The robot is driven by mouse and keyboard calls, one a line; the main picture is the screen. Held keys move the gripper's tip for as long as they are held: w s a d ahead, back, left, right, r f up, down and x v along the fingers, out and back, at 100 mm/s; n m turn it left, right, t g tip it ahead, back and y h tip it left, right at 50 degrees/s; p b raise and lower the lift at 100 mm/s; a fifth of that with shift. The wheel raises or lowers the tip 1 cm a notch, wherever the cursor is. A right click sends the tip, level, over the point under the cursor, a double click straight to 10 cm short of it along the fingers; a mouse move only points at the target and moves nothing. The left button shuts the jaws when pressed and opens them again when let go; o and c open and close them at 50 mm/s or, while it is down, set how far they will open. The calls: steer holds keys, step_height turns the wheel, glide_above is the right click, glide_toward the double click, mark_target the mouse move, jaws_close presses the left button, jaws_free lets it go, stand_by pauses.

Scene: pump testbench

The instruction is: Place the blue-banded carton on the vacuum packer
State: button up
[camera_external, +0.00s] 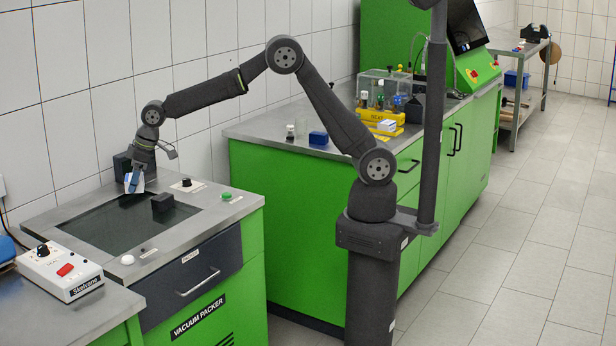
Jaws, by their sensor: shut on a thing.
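The vacuum packer (190,238) is the green cabinet at the lower left, with a steel top and a dark glass panel. My gripper (136,176) points down over the back left part of that top. It is shut on the small white and blue carton (133,183), which looks tilted. I cannot tell whether the carton touches the surface. The gripper hides part of the carton.
A white control box (60,270) is at the lower left. A blue box (318,138) and a yellow stand (380,118) are on the bench behind.

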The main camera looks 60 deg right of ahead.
glide_above(116, 238)
steer(key=s+d, duration=0.1)
step_height(116, 238, down, 6)
steer(key=shift+s+f, duration=0.1)
steer(key=shift+f, duration=2.2)
steer(key=shift+f, duration=0.15)
steer(key=o, duration=1)
steer(key=shift+o, duration=0.2)
steer(key=v, duration=1.2)
